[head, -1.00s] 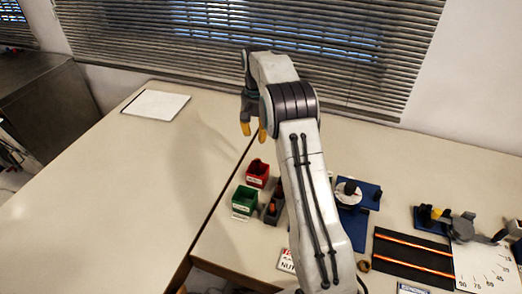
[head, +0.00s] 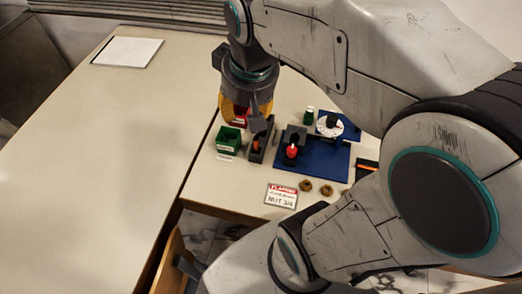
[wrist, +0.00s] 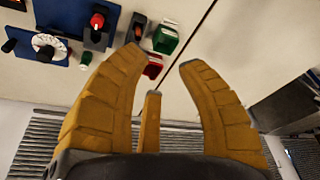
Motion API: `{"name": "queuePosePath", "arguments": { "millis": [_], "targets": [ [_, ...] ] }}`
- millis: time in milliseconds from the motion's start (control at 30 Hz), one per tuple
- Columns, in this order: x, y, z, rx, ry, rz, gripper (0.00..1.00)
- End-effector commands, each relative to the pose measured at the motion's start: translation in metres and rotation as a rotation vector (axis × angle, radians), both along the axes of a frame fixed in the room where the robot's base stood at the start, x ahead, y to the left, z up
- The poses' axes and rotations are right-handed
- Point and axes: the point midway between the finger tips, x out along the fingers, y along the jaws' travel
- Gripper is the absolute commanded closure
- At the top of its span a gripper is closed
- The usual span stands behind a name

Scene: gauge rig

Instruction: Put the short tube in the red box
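In the head view my gripper (head: 245,112) hangs over the small bins and partly covers the red box. The red box (wrist: 152,67) shows between the fingers in the wrist view, beyond their tips, partly behind the left finger. I cannot pick out the short tube with certainty. A small dark green cylinder with a pale end (head: 309,114) stands at the back of the blue rig; it also shows in the wrist view (wrist: 87,58).
A green box (head: 228,141) sits beside the red box, and a dark grey holder (head: 260,140) stands to its right. A blue rig (head: 320,160) carries a red knob and a white dial. Brass nuts (head: 305,186) lie in front. The left table is mostly clear.

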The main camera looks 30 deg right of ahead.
Motion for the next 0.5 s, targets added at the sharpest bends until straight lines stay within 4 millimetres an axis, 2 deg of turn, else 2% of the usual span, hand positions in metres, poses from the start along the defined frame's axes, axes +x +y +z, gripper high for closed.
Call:
{"name": "queuePosePath", "arguments": {
  "millis": [33, 200, 333, 500],
  "targets": [
    [-0.017, 0.003, -0.004, -0.004, -0.015, 0.020, 0.65],
    [-0.056, 0.009, -0.019, -0.014, -0.049, 0.071, 0.65],
    [-0.074, 0.011, -0.029, -0.018, -0.064, 0.094, 0.65],
    [-0.083, 0.012, -0.035, -0.022, -0.072, 0.109, 0.65]
  ]
}}
